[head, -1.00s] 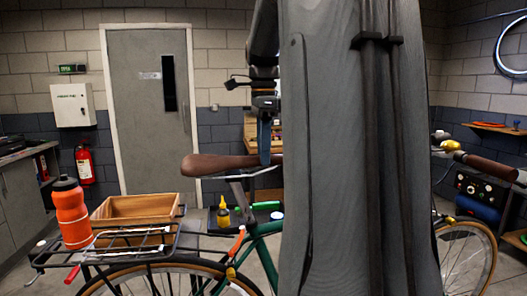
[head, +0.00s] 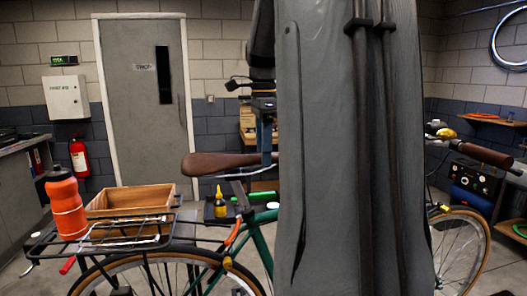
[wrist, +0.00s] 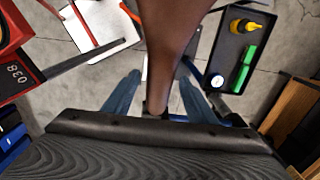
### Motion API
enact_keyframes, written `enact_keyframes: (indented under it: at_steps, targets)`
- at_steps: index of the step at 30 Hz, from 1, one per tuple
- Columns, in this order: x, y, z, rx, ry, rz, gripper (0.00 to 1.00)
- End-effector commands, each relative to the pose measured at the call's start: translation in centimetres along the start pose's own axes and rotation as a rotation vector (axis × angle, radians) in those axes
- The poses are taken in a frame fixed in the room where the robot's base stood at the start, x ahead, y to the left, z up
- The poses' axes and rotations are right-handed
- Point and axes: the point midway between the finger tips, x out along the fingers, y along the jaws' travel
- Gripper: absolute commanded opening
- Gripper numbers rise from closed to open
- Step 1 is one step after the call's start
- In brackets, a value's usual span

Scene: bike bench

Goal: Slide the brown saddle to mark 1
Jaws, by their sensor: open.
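The brown saddle (head: 222,164) sits on top of the green bicycle's seat post, its broad end to the left in the head view. Its narrow part (wrist: 170,40) runs down the middle of the wrist view. My gripper (head: 266,150) is at the saddle's right end, partly hidden behind my grey arm. In the wrist view my open gripper (wrist: 158,92) has one blue finger on each side of the narrow part, with gaps visible. Mark 1 cannot be made out in either view.
A rear rack (head: 100,238) carries an orange bottle (head: 66,204) and a wooden box (head: 130,200). A black tray (wrist: 225,55) holds a yellow bottle (wrist: 245,25) and green item. My arm hides the bicycle's middle. The handlebar grip (head: 482,154) is at right.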

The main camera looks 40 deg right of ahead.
Motion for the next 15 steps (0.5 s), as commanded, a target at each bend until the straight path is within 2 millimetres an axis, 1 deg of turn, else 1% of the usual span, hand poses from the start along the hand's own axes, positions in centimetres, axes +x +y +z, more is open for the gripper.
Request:
enact_keyframes:
  at_steps: [5,15]
  targets:
    - [-1.0,-0.1,0.0,0.0,0.0,-0.003,0.52]
    - [-6.2,-0.1,0.0,0.0,0.0,-0.003,0.52]
